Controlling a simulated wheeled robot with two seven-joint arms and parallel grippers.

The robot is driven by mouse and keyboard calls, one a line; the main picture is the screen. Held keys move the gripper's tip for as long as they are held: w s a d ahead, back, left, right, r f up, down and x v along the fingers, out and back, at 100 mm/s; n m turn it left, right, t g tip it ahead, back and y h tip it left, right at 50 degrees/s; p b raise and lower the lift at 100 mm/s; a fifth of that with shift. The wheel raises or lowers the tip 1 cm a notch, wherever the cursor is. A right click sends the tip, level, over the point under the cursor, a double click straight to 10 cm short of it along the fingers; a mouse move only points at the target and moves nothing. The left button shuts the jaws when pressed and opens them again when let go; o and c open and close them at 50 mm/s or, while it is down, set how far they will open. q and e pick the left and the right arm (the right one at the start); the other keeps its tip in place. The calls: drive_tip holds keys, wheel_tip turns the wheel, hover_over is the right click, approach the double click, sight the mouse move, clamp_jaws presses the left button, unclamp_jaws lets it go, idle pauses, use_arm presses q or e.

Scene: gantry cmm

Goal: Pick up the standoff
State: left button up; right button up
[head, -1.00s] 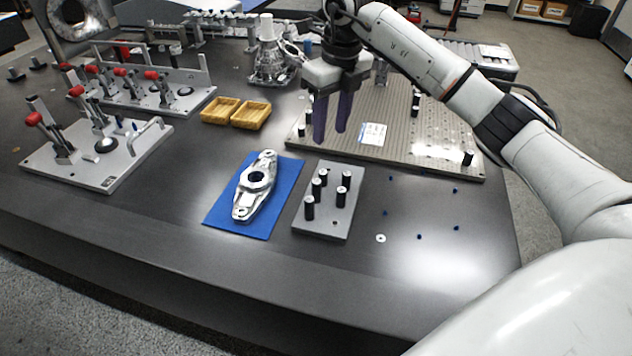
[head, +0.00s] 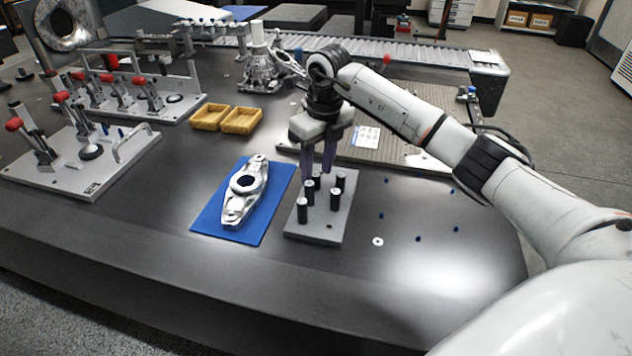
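Several black standoffs with pale tops stand upright on a small grey plate (head: 329,233) near the table's front. The front-left standoff (head: 302,211), the front-right standoff (head: 335,200) and the rear-right standoff (head: 340,181) show clearly. Another standoff (head: 309,193) is behind the front-left one. My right gripper (head: 317,174) is open and points down over the back part of the plate. Its dark purple fingers are apart, with the rear-middle standoff (head: 316,182) just below or between the tips; I cannot tell which. My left gripper is not in view.
A silver casting (head: 243,190) lies on a blue mat (head: 211,216) left of the plate. Two yellow trays (head: 241,121) stand behind. A large perforated plate (head: 400,152) is partly hidden behind my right arm. A white washer (head: 377,241) and small blue dots lie right.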

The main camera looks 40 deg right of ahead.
sight(316, 182)
drive_tip(key=shift+w+f, duration=0.2)
drive_tip(key=shift+f, duration=1.05)
clamp_jaws()
